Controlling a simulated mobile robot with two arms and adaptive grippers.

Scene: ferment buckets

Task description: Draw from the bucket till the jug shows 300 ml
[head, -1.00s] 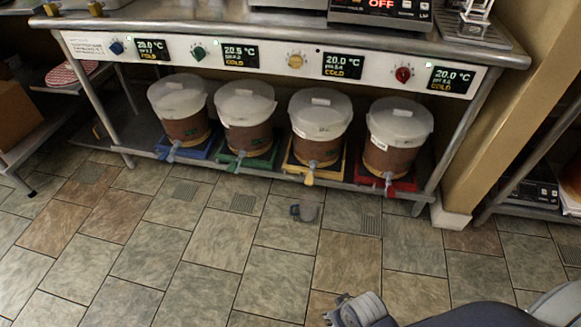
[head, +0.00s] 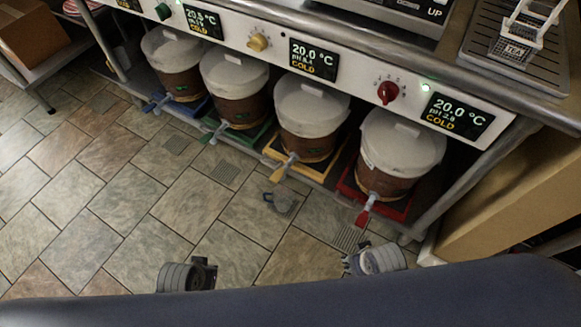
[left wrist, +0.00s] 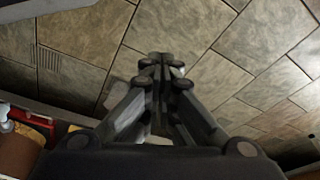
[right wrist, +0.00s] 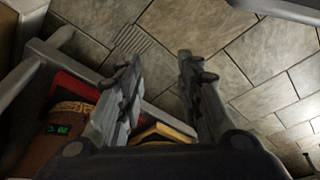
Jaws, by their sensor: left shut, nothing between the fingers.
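A clear jug (head: 280,202) with a dark handle sits on the floor in front of the yellow-tray bucket; its scale cannot be read. Several white-lidded brown buckets stand on the low shelf: one on a blue tray, one on green, the yellow-tray bucket (head: 307,118) and the red-tray bucket (head: 390,150). Each has a coloured tap, such as the yellow tap (head: 281,170) and red tap (head: 366,211). My right gripper (head: 350,264) is open and empty, low before the red tap; its fingers are apart in the right wrist view (right wrist: 158,65). My left gripper (head: 208,272) is shut and empty (left wrist: 160,62), left of the jug.
A control panel (head: 360,75) with knobs and COLD displays runs above the buckets. The metal shelf leg (head: 445,190) stands right of the red tray (head: 350,190). A tan wall post (head: 500,205) is further right. Tiled floor (head: 100,215) is clear at left.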

